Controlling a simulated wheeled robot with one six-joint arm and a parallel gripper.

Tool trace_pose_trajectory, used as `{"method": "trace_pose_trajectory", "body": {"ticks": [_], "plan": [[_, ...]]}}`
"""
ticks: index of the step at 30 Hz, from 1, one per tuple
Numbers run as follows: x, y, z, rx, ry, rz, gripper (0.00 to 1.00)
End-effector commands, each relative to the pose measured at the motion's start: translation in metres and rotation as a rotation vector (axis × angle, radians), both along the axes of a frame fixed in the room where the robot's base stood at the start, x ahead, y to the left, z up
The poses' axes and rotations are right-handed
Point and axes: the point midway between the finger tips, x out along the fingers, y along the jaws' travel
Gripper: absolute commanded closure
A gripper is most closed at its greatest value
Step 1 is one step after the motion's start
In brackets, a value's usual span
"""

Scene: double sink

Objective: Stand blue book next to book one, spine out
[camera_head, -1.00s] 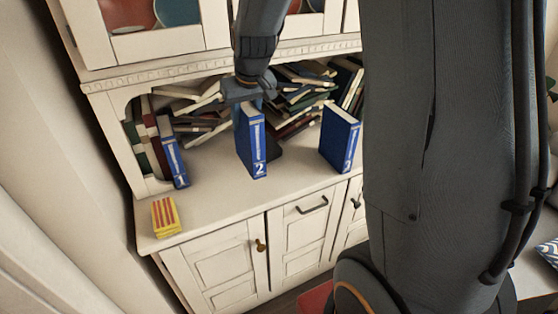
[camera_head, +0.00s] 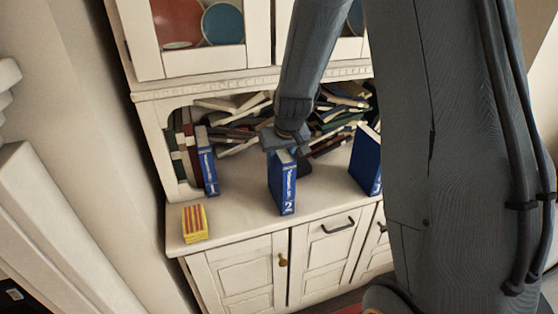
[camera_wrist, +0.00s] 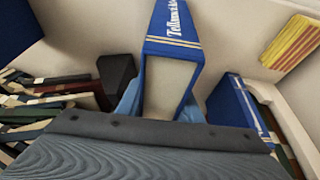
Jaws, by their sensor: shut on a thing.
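The blue book marked 2 (camera_head: 288,190) is upright in my gripper (camera_head: 284,151), spine facing the front of the cabinet. In the wrist view, my gripper (camera_wrist: 160,108) is shut on the upper end of this book (camera_wrist: 172,48). I cannot tell whether its lower edge touches the counter. Book one (camera_head: 208,170) is blue and stands slightly tilted to the left, against other books, its spine out. It also shows at the right of the wrist view (camera_wrist: 232,103). A clear gap separates the two books. The gripper's fingers are partly hidden.
A third blue book (camera_head: 365,165) stands to the right, partly behind my arm. A yellow and red striped box (camera_head: 195,222) sits at the counter's front left. Several books (camera_head: 235,125) are heaped behind. A dark block (camera_wrist: 116,73) is beside the held book.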

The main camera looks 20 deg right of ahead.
Motion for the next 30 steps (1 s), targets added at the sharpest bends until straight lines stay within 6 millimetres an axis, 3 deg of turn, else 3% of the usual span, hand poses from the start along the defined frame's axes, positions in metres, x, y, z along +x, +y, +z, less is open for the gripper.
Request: {"method": "trace_pose_trajectory", "body": {"ticks": [5, 6, 9, 20, 30], "plan": [[0.001, 0.0, -0.003, 0.0, -0.002, 0.0, 1.0], [0.0, 0.0, -0.003, 0.0, 0.0, 0.0, 0.61], [0.0, 0.0, -0.003, 0.0, 0.0, 0.0, 0.49], [0.0, 0.0, 0.001, 0.0, 0.0, 0.0, 0.49], [-0.015, -0.001, 0.041, 0.0, -0.005, 0.0, 0.49]]}}
